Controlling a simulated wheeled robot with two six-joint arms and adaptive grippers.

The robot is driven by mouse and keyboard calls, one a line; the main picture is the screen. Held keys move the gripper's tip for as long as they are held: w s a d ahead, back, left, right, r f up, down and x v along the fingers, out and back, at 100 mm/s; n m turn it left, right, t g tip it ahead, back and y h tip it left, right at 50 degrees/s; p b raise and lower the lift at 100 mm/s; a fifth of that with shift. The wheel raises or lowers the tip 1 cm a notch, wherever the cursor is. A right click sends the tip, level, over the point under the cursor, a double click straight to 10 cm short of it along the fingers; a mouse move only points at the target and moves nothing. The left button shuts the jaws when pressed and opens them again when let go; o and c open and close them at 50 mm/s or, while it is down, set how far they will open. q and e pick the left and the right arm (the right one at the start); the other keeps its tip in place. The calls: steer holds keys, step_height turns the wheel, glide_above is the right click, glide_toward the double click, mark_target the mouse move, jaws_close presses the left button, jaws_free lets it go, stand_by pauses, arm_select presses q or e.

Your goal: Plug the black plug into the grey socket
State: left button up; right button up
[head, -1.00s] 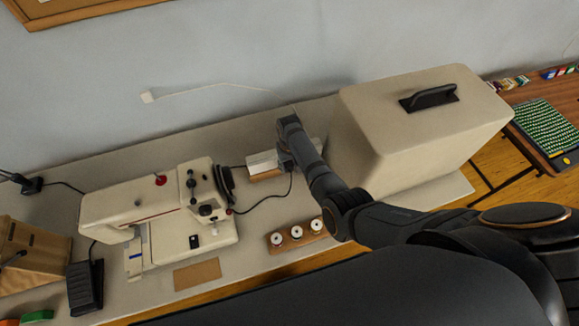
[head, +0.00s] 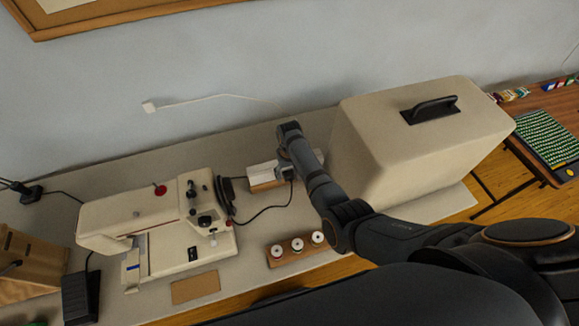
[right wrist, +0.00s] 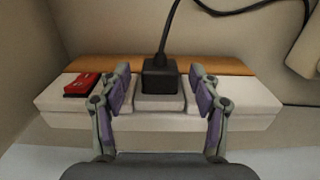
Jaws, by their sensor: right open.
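The black plug (right wrist: 159,76) stands upright on the grey socket (right wrist: 159,103) in the middle of a white block, its cable rising from its top. It looks seated; its pins are not visible. My right gripper (right wrist: 160,92) is open, one finger on each side of the plug, with visible gaps. In the head view the plug (head: 288,173) shows small beside my right arm, which hides part of the block. My left gripper is not in view.
The white block (head: 262,175) has a red switch (right wrist: 83,84) at one end. A sewing machine (head: 157,230) is at left, a large cream case (head: 420,140) at right. A spool rack (head: 297,248) lies in front. The cable runs to the machine.

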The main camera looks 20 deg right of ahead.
step_height(320, 180, up, 11)
stand_by(0.3)
steer(key=shift+f, duration=0.1)
stand_by(0.4)
